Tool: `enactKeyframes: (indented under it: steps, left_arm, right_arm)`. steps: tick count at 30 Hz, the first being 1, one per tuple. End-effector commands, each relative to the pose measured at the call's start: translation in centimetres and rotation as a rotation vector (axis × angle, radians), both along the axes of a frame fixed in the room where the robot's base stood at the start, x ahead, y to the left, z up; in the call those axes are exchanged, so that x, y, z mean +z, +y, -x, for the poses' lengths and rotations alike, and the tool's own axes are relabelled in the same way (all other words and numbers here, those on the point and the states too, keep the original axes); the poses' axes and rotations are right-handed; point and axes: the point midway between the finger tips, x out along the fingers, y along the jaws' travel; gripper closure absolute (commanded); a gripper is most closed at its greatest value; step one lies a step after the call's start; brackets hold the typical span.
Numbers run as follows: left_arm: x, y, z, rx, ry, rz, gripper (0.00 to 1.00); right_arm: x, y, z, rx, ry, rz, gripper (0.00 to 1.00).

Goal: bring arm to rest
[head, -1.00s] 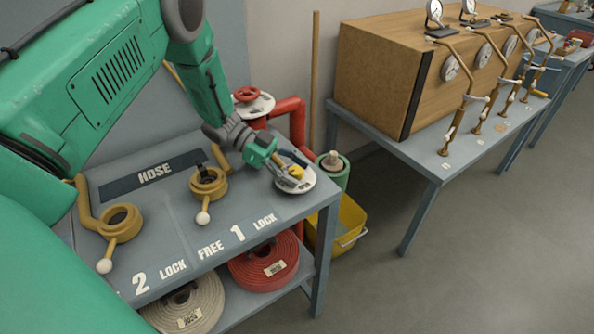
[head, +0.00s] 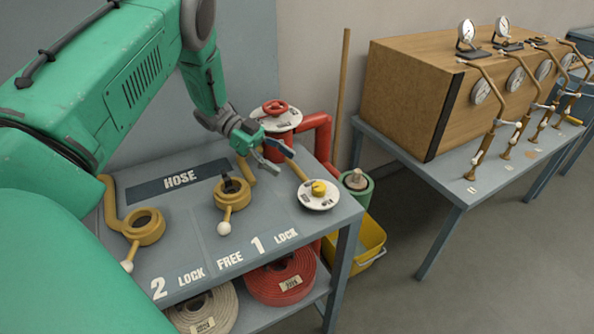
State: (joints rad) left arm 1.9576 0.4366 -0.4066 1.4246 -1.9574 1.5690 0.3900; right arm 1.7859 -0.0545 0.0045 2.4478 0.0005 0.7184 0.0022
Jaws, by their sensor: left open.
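My left gripper (head: 274,147) is open and empty, raised above the back right part of the grey hose table (head: 190,228). Its arm comes in from the left. A white round plate with a yellow knob (head: 319,190) sits at the table's right corner, in front of the gripper and apart from it. A stick with a dark end (head: 295,167) reaches from the plate back toward the gripper; whether the fingers touch it I cannot tell. My right gripper is not in view.
Two brass fittings with white-knobbed levers, one in the middle (head: 232,193) and one at left (head: 143,226), stand on the table. A red valve (head: 275,108) and pipe stand behind. A yellow bucket (head: 372,239) is at right. Another table (head: 445,189) holds a wooden box with gauges.

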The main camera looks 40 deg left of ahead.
Motion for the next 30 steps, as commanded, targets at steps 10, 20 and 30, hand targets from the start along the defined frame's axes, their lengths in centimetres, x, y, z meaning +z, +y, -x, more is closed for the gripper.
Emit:
enactKeyframes:
  steps: [10,20,30]
  left_arm:
    - [0.4,0.7,0.2,-0.001,0.001,-0.001,0.49]
    - [0.3,0.7,0.2,-0.001,0.000,0.000,0.49]
    - [4.9,0.7,0.2,-0.001,-0.001,0.000,0.49]
  right_arm:
    - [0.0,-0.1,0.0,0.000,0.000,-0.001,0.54]
    - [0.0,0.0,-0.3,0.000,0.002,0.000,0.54]
    - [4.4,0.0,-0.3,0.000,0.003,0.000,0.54]
